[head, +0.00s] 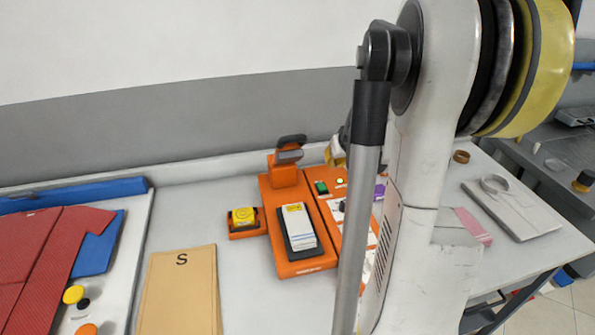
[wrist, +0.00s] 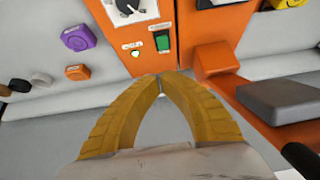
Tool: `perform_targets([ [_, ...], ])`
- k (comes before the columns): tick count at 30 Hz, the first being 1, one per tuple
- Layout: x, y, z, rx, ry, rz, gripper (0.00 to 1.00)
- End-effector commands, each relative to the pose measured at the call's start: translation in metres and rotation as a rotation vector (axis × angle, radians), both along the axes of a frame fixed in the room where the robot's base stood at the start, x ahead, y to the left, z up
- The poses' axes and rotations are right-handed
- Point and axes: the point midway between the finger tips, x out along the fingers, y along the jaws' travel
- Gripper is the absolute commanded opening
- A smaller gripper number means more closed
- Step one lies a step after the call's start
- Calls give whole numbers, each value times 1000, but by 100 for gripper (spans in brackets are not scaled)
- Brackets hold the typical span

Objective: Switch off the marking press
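The marking press (head: 277,209) is orange, with a raised dark pressing head at the back and a pad holding a white stack (head: 298,225). To its right is an orange control panel (head: 328,208) with a green rocker switch (head: 321,187) and a small lit yellowish lamp (head: 340,181). In the wrist view the green switch (wrist: 162,41) sits near the panel's edge, beside a lamp (wrist: 135,53). My gripper (wrist: 172,77) has yellow fingers with tips together and nothing between them. The tips appear just short of the switch; contact is not visible. In the head view my arm partly hides the gripper and panel.
A yellow button on an orange box (head: 243,218) stands left of the press. A tan card marked S (head: 181,290) and a red garment (head: 45,255) lie further left. A folded shirt (head: 510,208) lies right. Grey wall stands behind.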

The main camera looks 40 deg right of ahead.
Motion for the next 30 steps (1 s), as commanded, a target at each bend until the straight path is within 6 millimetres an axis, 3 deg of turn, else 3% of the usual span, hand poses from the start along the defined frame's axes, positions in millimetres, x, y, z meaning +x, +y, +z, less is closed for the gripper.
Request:
perform_targets([
  [14, 2, -4, -6, 0, 0, -2, 0],
  [30, 49, -30, -94, -1, -1, -3, 0],
])
